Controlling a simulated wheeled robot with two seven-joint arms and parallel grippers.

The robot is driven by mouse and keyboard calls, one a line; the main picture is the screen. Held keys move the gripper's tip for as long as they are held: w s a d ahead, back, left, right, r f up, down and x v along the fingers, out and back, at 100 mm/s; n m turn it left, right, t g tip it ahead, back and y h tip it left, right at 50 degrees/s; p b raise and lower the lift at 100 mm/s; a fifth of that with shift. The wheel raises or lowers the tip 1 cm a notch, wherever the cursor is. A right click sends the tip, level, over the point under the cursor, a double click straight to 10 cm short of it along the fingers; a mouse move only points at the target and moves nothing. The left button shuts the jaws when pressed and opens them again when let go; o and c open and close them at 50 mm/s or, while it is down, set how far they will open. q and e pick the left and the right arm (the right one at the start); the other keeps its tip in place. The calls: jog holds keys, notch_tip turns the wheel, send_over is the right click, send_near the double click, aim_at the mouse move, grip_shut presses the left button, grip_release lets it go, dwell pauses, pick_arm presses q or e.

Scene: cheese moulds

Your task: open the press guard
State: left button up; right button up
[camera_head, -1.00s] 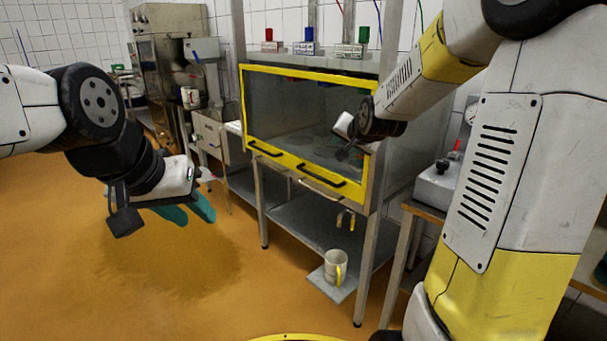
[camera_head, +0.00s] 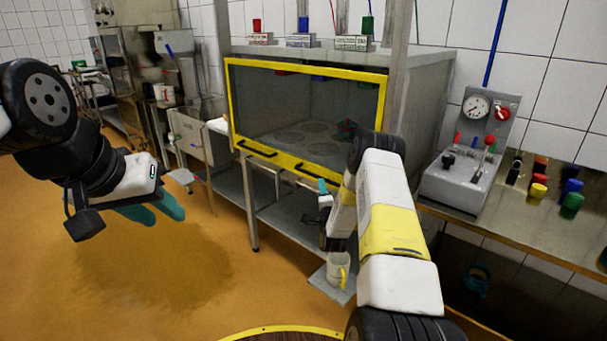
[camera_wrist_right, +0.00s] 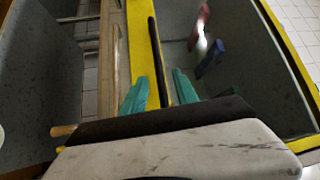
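The press guard is a clear panel in a yellow frame (camera_head: 232,100), lowered over the front of the press. Its lower rail carries a left black handle (camera_head: 257,149) and a right black handle (camera_head: 308,169). My right gripper (camera_head: 323,190) is at the right handle, its fingers partly hidden by my arm. In the right wrist view, the teal fingers of that gripper (camera_wrist_right: 160,88) are open on either side of the black handle bar (camera_wrist_right: 155,55), with a visible gap on both sides. My left gripper (camera_head: 152,212) is open, empty and well left of the press.
A grey control box (camera_head: 465,165) with a gauge stands on the right-hand bench (camera_head: 520,235), near several coloured pieces. Red, blue and green blocks (camera_head: 303,40) sit above the guard. Floor at left is clear.

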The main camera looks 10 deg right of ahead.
jog(key=w, duration=0.7)
jog(key=shift+w+d+r, duration=0.3)
jog(key=shift+d+r, duration=0.1)
grip_shut()
dwell(1.1)
